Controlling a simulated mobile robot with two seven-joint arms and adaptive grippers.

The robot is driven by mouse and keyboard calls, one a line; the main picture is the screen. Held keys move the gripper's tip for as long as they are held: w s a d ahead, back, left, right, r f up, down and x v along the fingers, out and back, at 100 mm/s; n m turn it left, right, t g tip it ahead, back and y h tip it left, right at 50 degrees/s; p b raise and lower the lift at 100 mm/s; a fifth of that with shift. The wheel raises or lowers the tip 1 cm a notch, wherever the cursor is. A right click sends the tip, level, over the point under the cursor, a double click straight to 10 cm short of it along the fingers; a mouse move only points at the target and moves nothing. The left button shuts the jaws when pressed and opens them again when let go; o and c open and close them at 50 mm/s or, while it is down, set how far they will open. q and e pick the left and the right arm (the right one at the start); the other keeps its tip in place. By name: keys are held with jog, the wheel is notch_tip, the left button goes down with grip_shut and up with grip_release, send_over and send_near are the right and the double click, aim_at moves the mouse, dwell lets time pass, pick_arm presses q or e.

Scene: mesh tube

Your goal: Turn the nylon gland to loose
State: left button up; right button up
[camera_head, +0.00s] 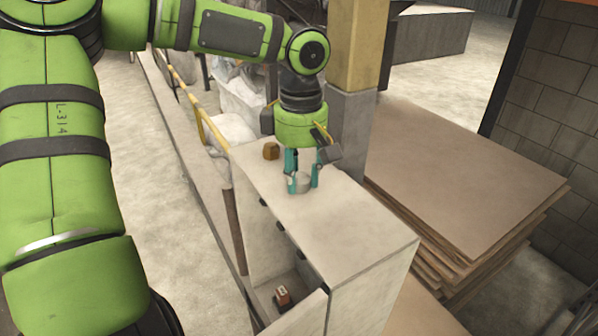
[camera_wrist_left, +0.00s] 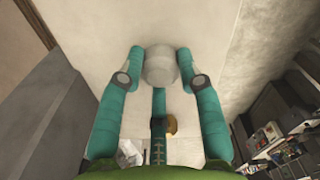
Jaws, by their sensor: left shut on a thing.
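The nylon gland (camera_head: 301,182) is a pale grey, round piece standing on the flat top of a light cabinet (camera_head: 345,225). My left gripper (camera_head: 304,185) reaches down to it from above, with its teal fingers on either side. In the left wrist view the gland (camera_wrist_left: 160,66) sits between the two fingertips (camera_wrist_left: 160,58), and the gripper is shut on it. No mark on the gland shows how far it is turned. My right gripper is not in view.
A small ochre block (camera_head: 271,151) lies on the cabinet top behind the gripper. A small orange-brown item (camera_head: 283,296) is inside the open cabinet front. A concrete-based post (camera_head: 352,125) stands close behind, and stacked boards (camera_head: 470,185) lie to the right. The near cabinet top is clear.

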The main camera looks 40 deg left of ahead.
pick_arm(q)
jog(key=n, duration=0.5)
jog(key=shift+s+d+f+n, duration=0.1)
jog(key=shift+f+n, duration=0.1)
jog(key=shift+n, duration=0.1)
jog(key=shift+r+n, duration=0.1)
jog(key=shift+n, duration=2.2)
jog(key=o, duration=1.2)
jog(key=shift+w, duration=0.2)
jog(key=shift+c, duration=0.2)
jog(key=shift+w+d, duration=0.1)
jog(key=shift+w, duration=0.05)
jog(key=shift+r, duration=0.15)
